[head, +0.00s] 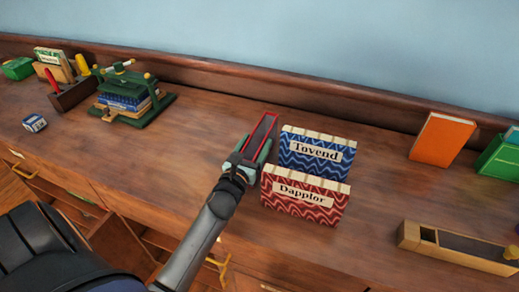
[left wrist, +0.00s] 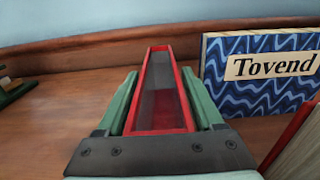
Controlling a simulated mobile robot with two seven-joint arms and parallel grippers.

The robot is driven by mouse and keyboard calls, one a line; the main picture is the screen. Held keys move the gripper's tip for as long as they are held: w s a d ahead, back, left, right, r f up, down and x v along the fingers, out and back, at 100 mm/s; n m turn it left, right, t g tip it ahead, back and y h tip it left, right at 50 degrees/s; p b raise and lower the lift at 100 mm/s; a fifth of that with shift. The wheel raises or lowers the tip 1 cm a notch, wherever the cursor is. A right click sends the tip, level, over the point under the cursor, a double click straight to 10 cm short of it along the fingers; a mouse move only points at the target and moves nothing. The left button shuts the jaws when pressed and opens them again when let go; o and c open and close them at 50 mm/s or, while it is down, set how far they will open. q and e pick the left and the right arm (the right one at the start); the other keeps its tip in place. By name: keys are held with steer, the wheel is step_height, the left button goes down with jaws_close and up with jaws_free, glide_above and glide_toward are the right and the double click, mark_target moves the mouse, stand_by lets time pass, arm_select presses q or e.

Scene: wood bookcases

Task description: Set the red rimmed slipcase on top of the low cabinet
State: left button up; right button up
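The red rimmed slipcase (head: 262,131) is a narrow open box with a red edge and a dark grey inside. It is at the low cabinet's wooden top (head: 190,145), left of the blue Tovend box; I cannot tell whether its base touches the wood. My left gripper (head: 250,153) has its green fingers closed along both sides of the slipcase. In the left wrist view the slipcase (left wrist: 160,90) sits between the two fingers, its open side facing the camera. My right gripper is not in view.
A blue wavy box labelled Tovend (head: 316,153) and a red one labelled Dapplor (head: 304,194) stand close on the right. A green press (head: 135,97) stands at left, an orange book (head: 442,137) and wooden tray (head: 455,250) at right. Bare top lies left of the slipcase.

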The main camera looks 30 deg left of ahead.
arm_select(q)
jaws_close()
stand_by(0.3)
stand_by(0.3)
